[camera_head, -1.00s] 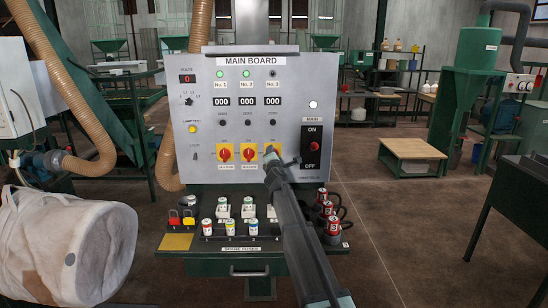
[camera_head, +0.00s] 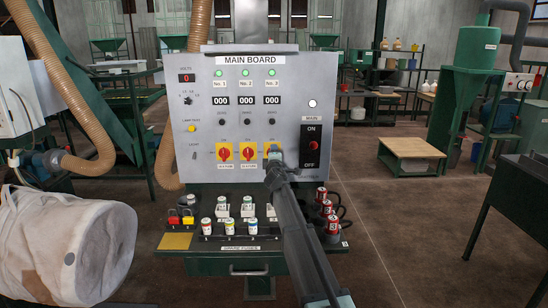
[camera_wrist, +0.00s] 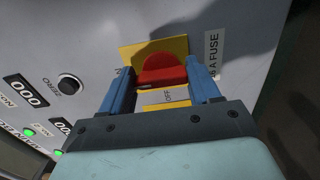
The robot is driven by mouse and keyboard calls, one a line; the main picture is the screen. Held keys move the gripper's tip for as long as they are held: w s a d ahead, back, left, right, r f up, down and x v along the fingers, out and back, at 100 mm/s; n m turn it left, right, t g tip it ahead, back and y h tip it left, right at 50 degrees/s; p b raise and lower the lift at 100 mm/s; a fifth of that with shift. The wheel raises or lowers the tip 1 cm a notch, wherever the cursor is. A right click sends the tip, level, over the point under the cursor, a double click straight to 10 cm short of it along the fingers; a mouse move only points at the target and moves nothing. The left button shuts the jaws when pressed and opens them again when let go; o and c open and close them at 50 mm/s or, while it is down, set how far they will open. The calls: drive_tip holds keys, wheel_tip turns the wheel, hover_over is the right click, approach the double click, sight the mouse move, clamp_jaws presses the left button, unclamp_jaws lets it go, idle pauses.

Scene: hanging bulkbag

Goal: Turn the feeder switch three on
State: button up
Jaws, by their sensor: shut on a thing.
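The main board (camera_head: 205,115) is a grey panel facing me. Feeder switch three is a red knob (camera_wrist: 163,70) on a yellow plate (camera_wrist: 130,54), between the blue fingers of my gripper (camera_wrist: 161,78) in the wrist view. My gripper is shut on the knob. In the head view my gripper (camera_head: 273,152) covers the knob, and only part of its yellow plate shows. The No. 3 lamp (camera_head: 271,73) glows green, like the No. 1 lamp (camera_head: 219,74) and No. 2 lamp (camera_head: 246,73). Counter three (camera_head: 272,100) reads 000.
Red switches one (camera_head: 224,153) and two (camera_head: 248,153) sit left of my gripper on yellow plates. The main ON/OFF switch (camera_head: 312,145) is close on the right.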

idle(0.3)
drive_tip(key=o, duration=1.1)
drive_tip(key=shift+c, duration=0.2)
drive_tip(key=s, duration=1.3)
drive_tip(key=shift+s, duration=0.4)
